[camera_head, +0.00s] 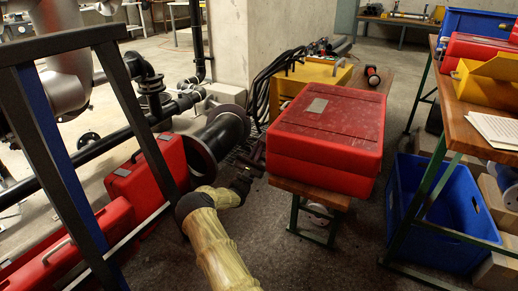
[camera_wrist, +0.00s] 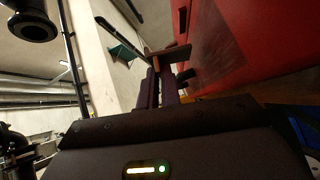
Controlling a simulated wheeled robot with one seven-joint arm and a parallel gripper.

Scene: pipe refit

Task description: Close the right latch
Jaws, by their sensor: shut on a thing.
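The red case (camera_head: 325,135) lies closed on a narrow wooden bench, with a pale label on its lid. In the wrist view its red side (camera_wrist: 240,50) fills the upper right. My gripper (camera_head: 258,158) is at the left end of the case, just beside its side wall. In the wrist view my gripper's fingers (camera_wrist: 163,80) are close together, shut on a small dark part by the case wall, which looks like the right latch. The fingers hide most of it, so its angle cannot be told. Another dark fitting (camera_wrist: 182,18) shows farther along the case side.
Black hoses (camera_head: 290,70) and a yellow box stand behind the case. A large black pipe flange (camera_head: 195,160) is left of my gripper. A blue crate (camera_head: 440,200) and a workbench stand at right.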

